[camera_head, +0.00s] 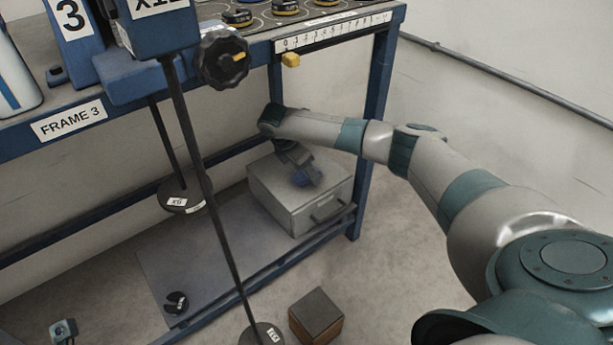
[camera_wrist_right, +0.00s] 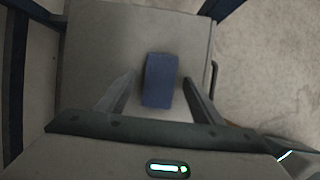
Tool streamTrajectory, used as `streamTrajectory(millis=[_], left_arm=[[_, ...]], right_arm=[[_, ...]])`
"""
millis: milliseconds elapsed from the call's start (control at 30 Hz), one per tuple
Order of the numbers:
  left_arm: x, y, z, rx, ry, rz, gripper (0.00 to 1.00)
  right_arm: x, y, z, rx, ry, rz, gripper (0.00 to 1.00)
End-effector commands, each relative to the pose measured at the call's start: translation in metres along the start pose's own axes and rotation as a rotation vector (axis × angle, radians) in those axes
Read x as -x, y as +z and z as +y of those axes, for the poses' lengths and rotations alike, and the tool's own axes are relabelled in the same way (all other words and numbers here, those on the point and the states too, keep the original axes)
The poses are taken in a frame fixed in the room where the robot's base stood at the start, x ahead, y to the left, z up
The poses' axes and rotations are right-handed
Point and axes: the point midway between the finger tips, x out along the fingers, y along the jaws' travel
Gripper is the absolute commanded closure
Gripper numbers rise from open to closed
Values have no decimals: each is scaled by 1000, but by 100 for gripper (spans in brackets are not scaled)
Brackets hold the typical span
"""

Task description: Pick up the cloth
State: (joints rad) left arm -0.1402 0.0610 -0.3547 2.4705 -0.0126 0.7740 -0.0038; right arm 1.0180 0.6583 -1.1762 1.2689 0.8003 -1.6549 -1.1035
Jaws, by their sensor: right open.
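The cloth looks like a small blue block-shaped piece (camera_wrist_right: 160,80) lying on top of a grey metal box. In the right wrist view the right gripper (camera_wrist_right: 158,92) is open, with one finger on each side of the cloth. My left gripper is not in view.
The grey box (camera_head: 322,208) with a front handle stands on the lower shelf of the blue frame (camera_head: 368,130). Hanging rods with a round weight (camera_head: 182,200) are left of it. A brown block (camera_head: 316,316) stands on the floor. A black knob (camera_head: 222,60) sits above.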

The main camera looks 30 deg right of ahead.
Motion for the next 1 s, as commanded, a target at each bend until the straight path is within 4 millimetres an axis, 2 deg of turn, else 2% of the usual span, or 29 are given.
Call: streamTrajectory(millis=[1000], left_arm=[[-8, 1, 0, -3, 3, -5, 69]], right_arm=[[-2, -2, 0, 1, 0, 0, 39]])
